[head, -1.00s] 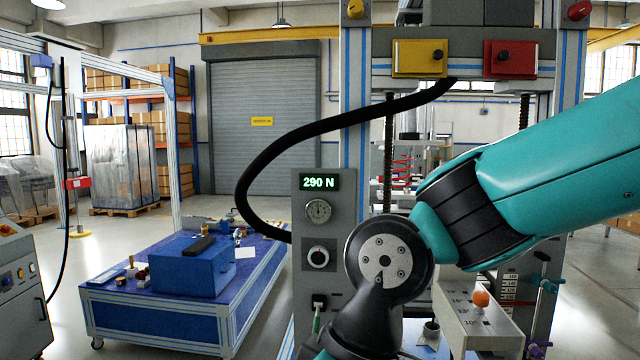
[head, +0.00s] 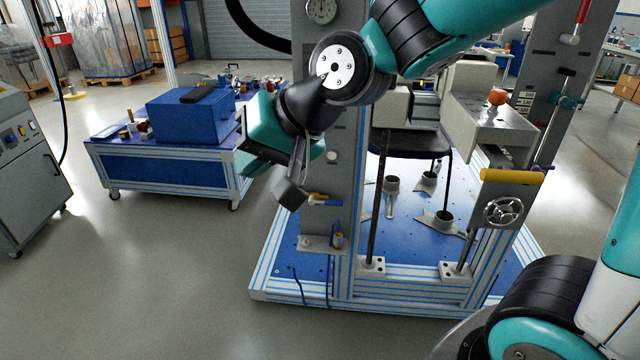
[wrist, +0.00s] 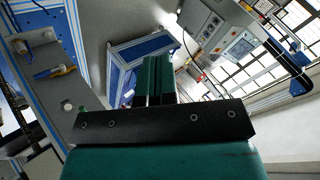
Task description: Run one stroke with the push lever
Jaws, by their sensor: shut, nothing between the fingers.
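No label marks the push lever, so I cannot tell which handle it is. On the front of the grey left column is a small yellow-and-blue handle (head: 325,199); the wrist view shows it at upper left (wrist: 55,72). A lever with an orange knob (head: 497,96) stands on a grey box at the right of the test rig. My gripper (head: 290,192) is shut and empty, pointing down just left of the column. It appears apart from the yellow-and-blue handle in the head view. My wrist hides part of the column.
The rig's base (head: 400,300) has a blue deck with aluminium rails. A yellow bar (head: 512,176) and a handwheel (head: 503,212) are on its right. A blue cart (head: 165,170) stands behind left, and a grey cabinet (head: 25,150) at far left. The floor at front left is clear.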

